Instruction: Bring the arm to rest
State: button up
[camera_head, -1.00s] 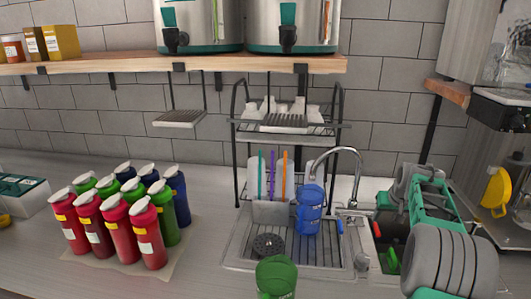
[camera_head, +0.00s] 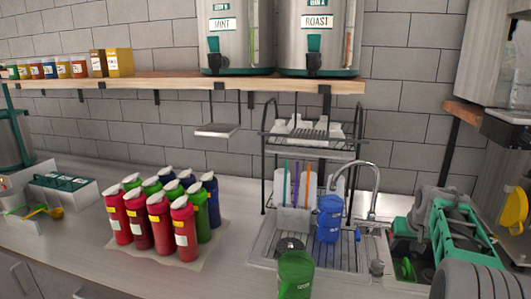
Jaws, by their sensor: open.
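My arm comes in at the lower right of the head view, with a ringed grey section at the frame's corner. My gripper (camera_head: 438,208), grey and teal, lies beyond it at the right, over the right part of the sink area. It looks open, and I see nothing held between its fingers, though their tips are hard to make out. A green item (camera_head: 408,268) shows below and left of it; I cannot tell whether they touch.
A blue bottle (camera_head: 330,218) stands on the draining board beside the faucet (camera_head: 372,190). A green container (camera_head: 295,275) is at the front edge. Several coloured bottles (camera_head: 160,222) stand on a mat at centre left. A dispenser (camera_head: 505,140) stands at the right; a wooden shelf (camera_head: 180,88) runs above.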

jog(key=s+a+r, duration=0.4)
jog(key=s+a, duration=0.2)
jog(key=a, duration=0.5)
jog(key=s+a+f+n, duration=0.1)
jog(key=s+a+f, duration=0.1)
jog(key=s+a, duration=0.5)
jog(key=s+a+f+n+y, duration=0.1)
jog(key=s+a+f, duration=0.1)
jog(key=s+a, duration=0.6)
jog(key=s, duration=0.7)
jog(key=shift+s+a+f+g, duration=0.15)
jog(key=shift+s+a+g, duration=0.1)
jog(key=shift+s+g, duration=0.15)
